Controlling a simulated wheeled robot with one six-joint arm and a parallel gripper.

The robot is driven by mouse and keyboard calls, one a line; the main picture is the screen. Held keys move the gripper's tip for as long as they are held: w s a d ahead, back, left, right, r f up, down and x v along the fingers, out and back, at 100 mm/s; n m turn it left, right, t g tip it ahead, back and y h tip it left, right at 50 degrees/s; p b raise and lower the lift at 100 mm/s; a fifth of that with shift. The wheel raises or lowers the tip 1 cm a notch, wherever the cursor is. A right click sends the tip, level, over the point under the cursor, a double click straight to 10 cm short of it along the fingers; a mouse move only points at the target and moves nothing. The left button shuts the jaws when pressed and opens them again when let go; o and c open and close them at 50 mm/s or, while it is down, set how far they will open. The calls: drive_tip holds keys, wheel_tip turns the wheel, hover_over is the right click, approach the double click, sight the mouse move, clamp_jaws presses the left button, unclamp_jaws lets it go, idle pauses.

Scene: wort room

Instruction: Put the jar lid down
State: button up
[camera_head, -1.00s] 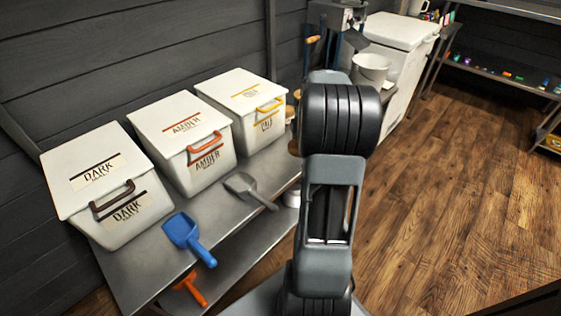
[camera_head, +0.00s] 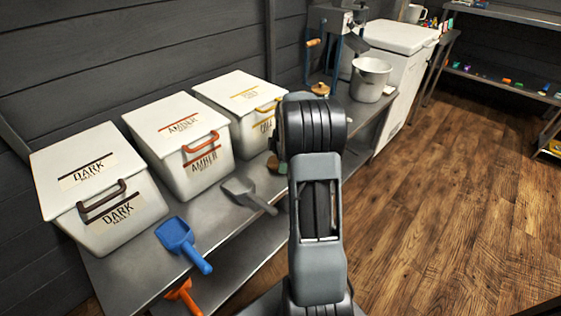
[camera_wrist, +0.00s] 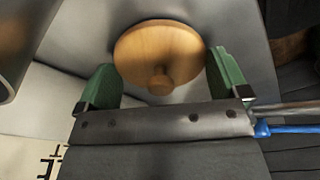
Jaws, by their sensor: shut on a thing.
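The round wooden jar lid (camera_wrist: 160,50) with a small knob shows in the wrist view, between the two green fingers of my gripper (camera_wrist: 164,80). The fingers are shut on it at its sides. A grey metal surface lies behind the lid; I cannot tell whether the lid touches it. Another wooden-topped object (camera_head: 320,89) stands on the bench beneath the mill.
Dark (camera_head: 97,190), amber (camera_head: 180,145) and yellow-handled (camera_head: 240,108) white bins line the metal bench. A grey scoop (camera_head: 248,193) and a blue scoop (camera_head: 183,243) lie in front. A mill (camera_head: 335,45) and a metal pot (camera_head: 370,79) stand further back. Floor is clear at right.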

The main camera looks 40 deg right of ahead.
drive_tip(key=shift+f, duration=0.25)
drive_tip(key=shift+f, duration=0.1)
drive_tip(key=o, duration=0.5)
drive_tip(key=shift+o, duration=0.2)
wheel_tip(320, 180, up, 12)
drive_tip(key=d+p, duration=0.1)
drive_tip(key=p, duration=0.3)
drive_tip(key=shift+s+d, duration=0.2)
drive_tip(key=shift+s, duration=0.15)
